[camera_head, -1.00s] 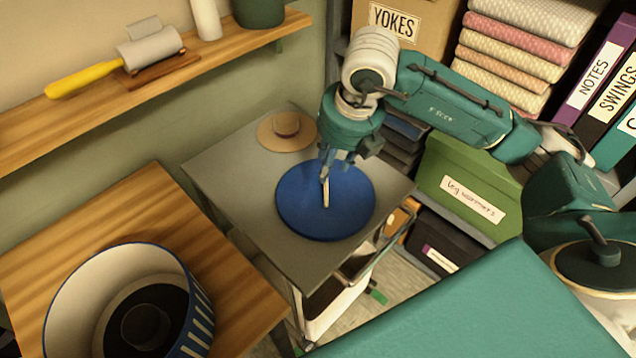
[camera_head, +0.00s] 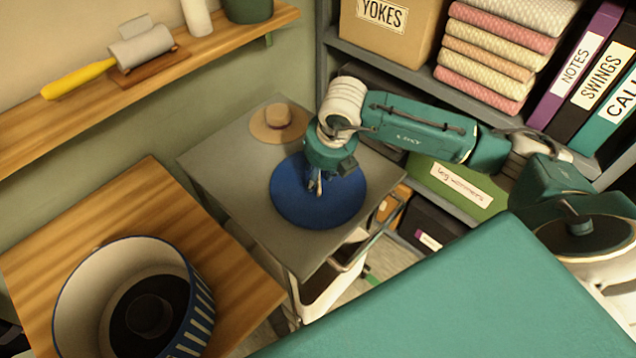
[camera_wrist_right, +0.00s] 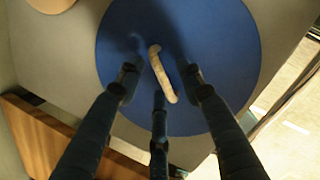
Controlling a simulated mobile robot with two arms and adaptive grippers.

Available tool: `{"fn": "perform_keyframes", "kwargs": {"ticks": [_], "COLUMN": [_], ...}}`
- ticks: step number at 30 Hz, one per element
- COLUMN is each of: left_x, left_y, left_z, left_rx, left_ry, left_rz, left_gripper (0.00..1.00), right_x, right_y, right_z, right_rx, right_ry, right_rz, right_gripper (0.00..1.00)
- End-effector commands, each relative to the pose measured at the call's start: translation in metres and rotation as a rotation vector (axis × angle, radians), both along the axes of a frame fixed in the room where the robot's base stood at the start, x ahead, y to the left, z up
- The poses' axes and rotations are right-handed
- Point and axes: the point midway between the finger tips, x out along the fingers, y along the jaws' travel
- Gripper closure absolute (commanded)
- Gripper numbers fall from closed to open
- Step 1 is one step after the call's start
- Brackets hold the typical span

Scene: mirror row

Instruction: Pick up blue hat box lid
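The blue hat box lid (camera_head: 340,209) is a round disc lying flat on the grey cart top. It has a pale, slim handle at its middle, clear in the right wrist view (camera_wrist_right: 162,74). My right gripper (camera_head: 316,188) is over the lid, pointing down. In the right wrist view its fingers (camera_wrist_right: 160,92) are spread, two on one side and one on the other side of the handle's line, with gaps between them. Nothing is clamped. Whether a fingertip touches the handle cannot be told. My left gripper is not in view.
A straw hat (camera_head: 279,122) lies on the cart (camera_head: 225,165) behind the lid. An open blue-and-white hat box (camera_head: 190,300) with a black hat inside stands on the wooden table (camera_head: 130,215) at left. Shelves with a green box (camera_head: 440,185) and binders stand at right.

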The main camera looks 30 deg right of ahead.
Motion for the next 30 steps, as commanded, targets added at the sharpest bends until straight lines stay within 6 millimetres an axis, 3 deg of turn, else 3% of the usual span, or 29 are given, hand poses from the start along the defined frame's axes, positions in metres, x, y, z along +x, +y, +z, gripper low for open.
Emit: {"fn": "perform_keyframes", "kwargs": {"ticks": [1,7,22,26,30], "left_x": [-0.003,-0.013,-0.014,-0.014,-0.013], "left_y": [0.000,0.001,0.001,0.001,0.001], "left_z": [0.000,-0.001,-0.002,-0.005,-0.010], "left_rx": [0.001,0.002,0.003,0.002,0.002], "left_ry": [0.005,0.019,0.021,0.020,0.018], "left_rz": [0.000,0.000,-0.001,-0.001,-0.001], "left_gripper": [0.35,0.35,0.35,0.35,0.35], "right_x": [0.000,0.000,0.001,0.002,0.002], "right_y": [0.000,0.000,0.000,0.000,0.000], "right_z": [0.000,0.001,0.005,0.017,0.040], "right_rx": [0.000,0.001,0.002,0.002,0.001], "right_ry": [0.000,0.000,-0.003,-0.005,-0.008], "right_rz": [0.000,0.000,0.000,0.000,0.001], "right_gripper": [0.63,1.00,1.00,1.00,1.00]}}
